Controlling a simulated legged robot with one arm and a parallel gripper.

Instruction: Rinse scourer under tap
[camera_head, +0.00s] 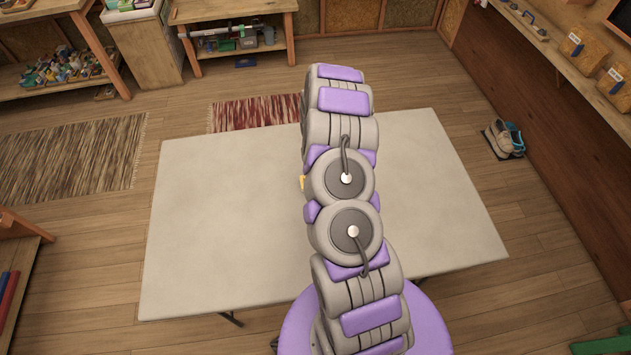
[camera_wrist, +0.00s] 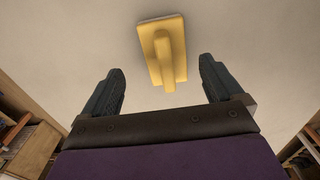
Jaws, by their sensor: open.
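A yellow scourer (camera_wrist: 177,35), a flat block with a raised bar-shaped handle, lies on a pale table top (camera_wrist: 240,35) in the wrist view. My gripper (camera_wrist: 162,66) is open, its two dark fingers apart, with the scourer ahead of and between them. Nothing is held, and I cannot tell whether the fingers touch the table. In the head view my arm covers the gripper and most of the scourer; only a small yellow bit (camera_head: 303,183) shows at the arm's left side. No tap shows in either view.
The pale table (camera_head: 225,215) looks otherwise bare on both sides of my arm. A shelf with small items (camera_head: 65,68) and a wooden bench (camera_head: 235,48) stand at the back left. Shoes (camera_head: 504,138) sit on the floor at right. Rugs (camera_head: 75,160) lie beyond the table.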

